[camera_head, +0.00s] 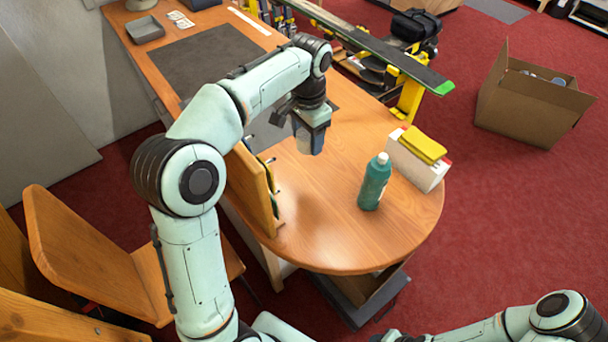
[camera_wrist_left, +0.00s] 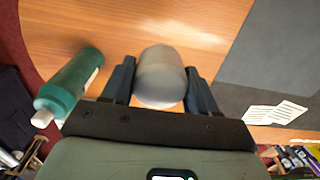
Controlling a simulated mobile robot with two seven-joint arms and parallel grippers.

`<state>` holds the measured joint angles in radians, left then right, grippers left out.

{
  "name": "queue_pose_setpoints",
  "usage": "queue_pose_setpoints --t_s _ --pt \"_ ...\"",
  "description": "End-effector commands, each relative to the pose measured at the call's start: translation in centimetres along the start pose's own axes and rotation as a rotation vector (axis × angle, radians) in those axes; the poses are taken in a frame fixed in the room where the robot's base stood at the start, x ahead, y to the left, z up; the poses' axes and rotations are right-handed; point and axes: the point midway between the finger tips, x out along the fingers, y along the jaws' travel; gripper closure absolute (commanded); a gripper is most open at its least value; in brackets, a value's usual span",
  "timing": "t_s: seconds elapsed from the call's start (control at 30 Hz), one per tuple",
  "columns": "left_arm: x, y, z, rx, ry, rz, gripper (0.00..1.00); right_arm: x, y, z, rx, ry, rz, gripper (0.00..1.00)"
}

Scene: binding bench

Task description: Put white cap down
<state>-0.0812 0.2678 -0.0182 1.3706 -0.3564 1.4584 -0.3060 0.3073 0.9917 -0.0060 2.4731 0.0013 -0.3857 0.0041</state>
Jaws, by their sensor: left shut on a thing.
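My left gripper (camera_head: 308,143) is above the wooden bench top, left of the green bottle. In the left wrist view its two fingers (camera_wrist_left: 160,85) are shut on the white cap (camera_wrist_left: 162,77), a smooth, rounded, greyish-white piece. In the head view the gripper mostly hides the cap. I cannot tell whether the cap touches the bench. The green bottle (camera_head: 374,184) stands upright with a white top on it; the left wrist view also shows it (camera_wrist_left: 72,82).
A white box (camera_head: 418,167) with a yellow item (camera_head: 424,145) on it stands near the bench's right edge. An upright wooden board (camera_head: 252,190) stands at the left edge. A dark mat (camera_head: 205,58) lies farther back. The front of the bench (camera_head: 330,235) is clear.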

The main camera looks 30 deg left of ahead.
Motion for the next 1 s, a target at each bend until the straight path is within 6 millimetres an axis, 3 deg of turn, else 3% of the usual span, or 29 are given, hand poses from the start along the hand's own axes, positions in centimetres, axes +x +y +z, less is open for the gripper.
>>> queue_pose_setpoints --t_s 0.1,0.3,0.53,0.8,1.0 --pt "3.6 0.1 0.2 0.001 -0.007 0.003 0.69 0.5 0.4 0.6 0.002 -0.007 0.002 0.57" --pt "8.0 0.1 0.2 0.002 -0.006 0.002 0.69 1.4 1.0 1.5 0.006 -0.019 0.006 0.57" --pt "9.8 0.1 0.1 0.003 -0.003 0.001 0.69 1.6 1.2 1.8 0.007 -0.021 0.007 0.57" --pt "14.2 0.1 0.1 0.002 -0.004 0.001 0.69 2.2 1.6 2.4 0.010 -0.028 0.010 0.57" --pt "14.8 0.1 0.1 0.002 0.000 0.000 0.69 2.2 1.6 2.4 0.010 -0.028 0.010 0.57"
